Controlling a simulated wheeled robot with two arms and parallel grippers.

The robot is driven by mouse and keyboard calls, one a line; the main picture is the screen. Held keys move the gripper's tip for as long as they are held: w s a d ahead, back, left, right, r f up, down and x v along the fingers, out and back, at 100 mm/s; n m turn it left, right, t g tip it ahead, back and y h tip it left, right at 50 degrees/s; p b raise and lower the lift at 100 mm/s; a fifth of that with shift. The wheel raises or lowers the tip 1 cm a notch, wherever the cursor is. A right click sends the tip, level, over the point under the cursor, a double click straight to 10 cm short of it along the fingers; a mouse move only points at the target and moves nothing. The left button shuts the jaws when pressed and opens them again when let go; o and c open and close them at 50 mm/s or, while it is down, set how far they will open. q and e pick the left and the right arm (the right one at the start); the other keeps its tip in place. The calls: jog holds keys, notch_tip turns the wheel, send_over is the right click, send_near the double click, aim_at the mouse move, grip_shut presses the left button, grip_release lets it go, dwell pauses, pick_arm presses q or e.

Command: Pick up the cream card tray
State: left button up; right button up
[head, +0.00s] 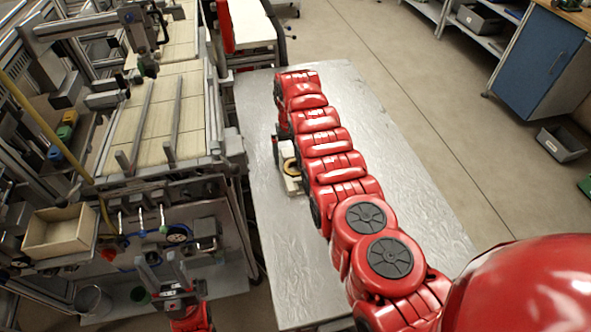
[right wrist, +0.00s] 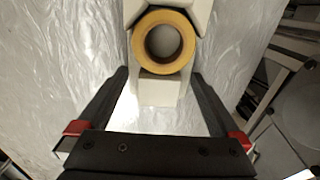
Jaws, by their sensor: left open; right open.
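A cream, open-topped tray (head: 48,244) sits at the left on the machine's front ledge and looks empty. My left gripper (head: 161,260) is open and empty, right of and below the tray, clear of it. My right arm reaches across the metal table. My right gripper (right wrist: 160,76) is open. A cream holder (right wrist: 158,92) with a yellow-brown tape reel (right wrist: 163,41) lies ahead of and between its fingertips. The holder also shows beside my right arm in the head view (head: 292,187), partly hidden by it. I cannot tell whether the fingers touch it.
The metal table (head: 385,140) is bare to the right of my arm. A machine frame with rails (head: 150,120) stands to the left. A blue cabinet (head: 540,60) and a grey bin (head: 562,143) are at the far right, with open floor between.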

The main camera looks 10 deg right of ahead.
grip_shut()
dwell(0.6)
